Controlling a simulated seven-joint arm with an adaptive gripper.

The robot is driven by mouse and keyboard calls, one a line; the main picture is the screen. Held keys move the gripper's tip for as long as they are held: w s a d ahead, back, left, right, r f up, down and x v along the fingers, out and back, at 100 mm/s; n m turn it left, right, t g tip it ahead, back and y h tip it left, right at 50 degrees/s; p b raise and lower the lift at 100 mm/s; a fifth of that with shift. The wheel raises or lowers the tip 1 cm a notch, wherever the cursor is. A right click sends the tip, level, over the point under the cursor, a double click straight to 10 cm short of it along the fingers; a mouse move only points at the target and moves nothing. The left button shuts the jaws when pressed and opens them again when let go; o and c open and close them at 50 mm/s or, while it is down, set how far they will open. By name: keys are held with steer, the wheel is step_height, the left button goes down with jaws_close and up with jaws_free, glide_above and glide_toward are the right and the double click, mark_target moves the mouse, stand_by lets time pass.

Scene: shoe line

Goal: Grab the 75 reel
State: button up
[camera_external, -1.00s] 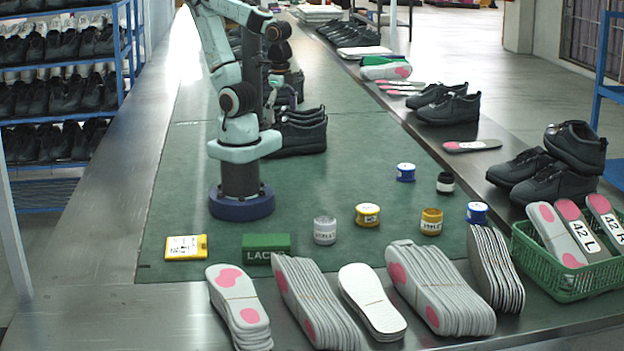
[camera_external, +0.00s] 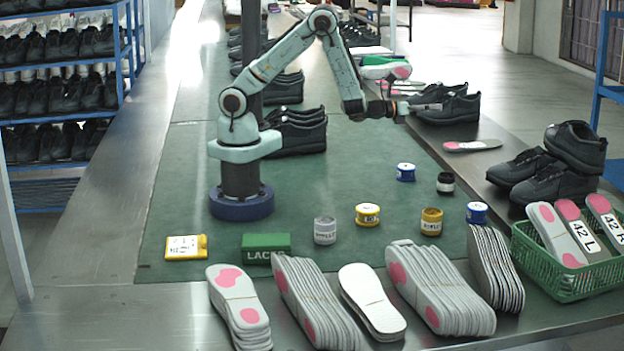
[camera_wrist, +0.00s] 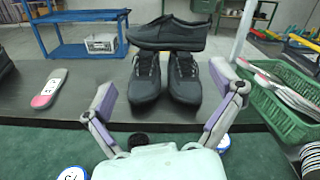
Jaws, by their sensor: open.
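Three small reels stand upright on the green mat in the external view: a blue one (camera_external: 405,172) farther back, a second blue one (camera_external: 477,212) to the right, and a yellow one (camera_external: 367,214). Their numbers are too small to read there. In the wrist view the farther blue reel (camera_wrist: 72,174) is cut off at the bottom left; its white top has a dark mark, perhaps 75, not clear. The second blue reel (camera_wrist: 223,143) shows partly behind the right finger. My gripper (camera_external: 436,107) is open and empty, raised beyond the reels; its fingers (camera_wrist: 168,86) are spread.
A black-capped jar (camera_external: 445,183) stands between the blue reels; a grey jar (camera_external: 325,230) and a yellow jar (camera_external: 431,221) are nearer. Black shoes (camera_external: 545,182) and a green basket (camera_external: 560,282) lie right. Insole stacks (camera_external: 440,288) line the front.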

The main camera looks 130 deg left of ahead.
steer(key=s+a+f+m+g, duration=0.1)
steer(key=s+a+f+g, duration=0.15)
steer(key=f, duration=0.35)
steer(key=s+a+f+g, duration=0.1)
steer(key=s+a+f, duration=0.1)
steer(key=s+f, duration=0.35)
steer(key=g+h, duration=0.1)
steer(key=g, duration=0.2)
glide_toward(406, 172)
steer(key=shift+n+t, duration=0.25)
steer(key=shift+n, duration=0.05)
steer(key=a, duration=0.1)
steer(key=a+f, duration=0.1)
steer(key=a, duration=0.1)
steer(key=a+f, duration=0.1)
steer(key=a, duration=0.1)
steer(key=shift+w+f, duration=0.25)
steer(key=shift+s+a, duration=0.3)
steer(key=shift+x, duration=3.35)
steer(key=shift+d, duration=0.1)
steer(key=c, duration=1.3)
